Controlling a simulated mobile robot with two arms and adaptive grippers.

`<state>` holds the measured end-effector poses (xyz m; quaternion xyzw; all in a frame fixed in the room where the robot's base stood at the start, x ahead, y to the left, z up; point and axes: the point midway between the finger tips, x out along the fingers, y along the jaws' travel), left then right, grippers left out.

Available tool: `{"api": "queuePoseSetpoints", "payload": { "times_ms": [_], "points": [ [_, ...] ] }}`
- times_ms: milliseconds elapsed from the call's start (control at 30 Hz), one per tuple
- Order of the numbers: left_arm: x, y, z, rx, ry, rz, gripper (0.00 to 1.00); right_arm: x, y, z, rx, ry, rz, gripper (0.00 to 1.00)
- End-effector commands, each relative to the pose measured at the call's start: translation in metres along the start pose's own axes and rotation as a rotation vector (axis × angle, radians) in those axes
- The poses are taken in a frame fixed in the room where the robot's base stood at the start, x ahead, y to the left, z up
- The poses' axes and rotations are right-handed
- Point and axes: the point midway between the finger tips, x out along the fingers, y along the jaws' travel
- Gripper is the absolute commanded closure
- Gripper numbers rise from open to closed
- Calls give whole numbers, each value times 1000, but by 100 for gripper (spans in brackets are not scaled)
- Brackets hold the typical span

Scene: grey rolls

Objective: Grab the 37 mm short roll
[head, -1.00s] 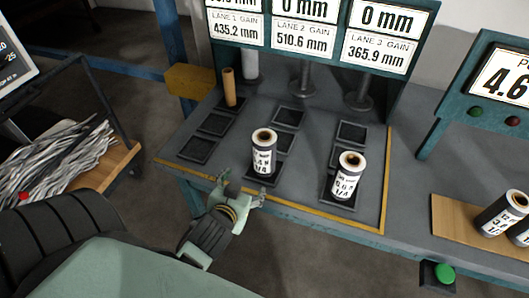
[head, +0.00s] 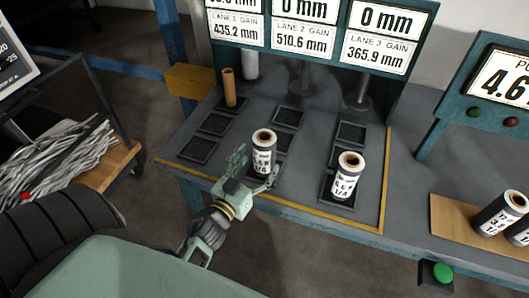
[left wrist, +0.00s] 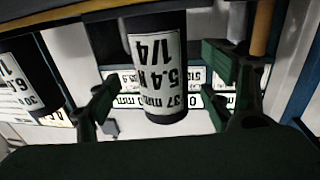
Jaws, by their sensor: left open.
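The 37 mm roll (head: 263,152) is a dark upright cylinder with a white label and a tan core. It stands on a pad in the middle of the bench. In the left wrist view the roll (left wrist: 156,70) appears upside down, its label reading 37 mm, 5.4 N, 1/4. My left gripper (head: 256,168) is open at the roll's near side, one finger to its left and one at its lower right. In the left wrist view the fingers (left wrist: 163,78) flank the roll; contact cannot be told. My right gripper is out of view.
Another dark roll (head: 348,176) stands to the right, and a slim tan tube (head: 229,88) stands at the back left. Several pads are bare. More rolls (head: 500,211) stand on a wooden board (head: 455,222) at the right. A yellow line (head: 320,211) edges the bench front.

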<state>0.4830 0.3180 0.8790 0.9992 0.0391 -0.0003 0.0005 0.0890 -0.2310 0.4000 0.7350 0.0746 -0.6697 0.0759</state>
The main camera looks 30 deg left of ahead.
Motion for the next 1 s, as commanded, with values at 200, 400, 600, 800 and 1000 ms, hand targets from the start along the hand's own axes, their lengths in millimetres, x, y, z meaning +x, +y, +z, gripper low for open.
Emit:
{"api": "queuePoseSetpoints", "payload": {
  "times_ms": [200,400,600,800,1000],
  "points": [
    [34,-2,-6,1,1,-1,26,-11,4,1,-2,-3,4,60],
    [45,-2,-4,0,0,-1,26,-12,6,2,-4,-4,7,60],
    [45,-2,-4,1,0,-1,28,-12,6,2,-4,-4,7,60],
    [45,-2,-4,1,0,-1,46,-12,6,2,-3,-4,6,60],
    [44,-2,-4,1,0,-1,63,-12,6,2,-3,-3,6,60]
  ]
}}
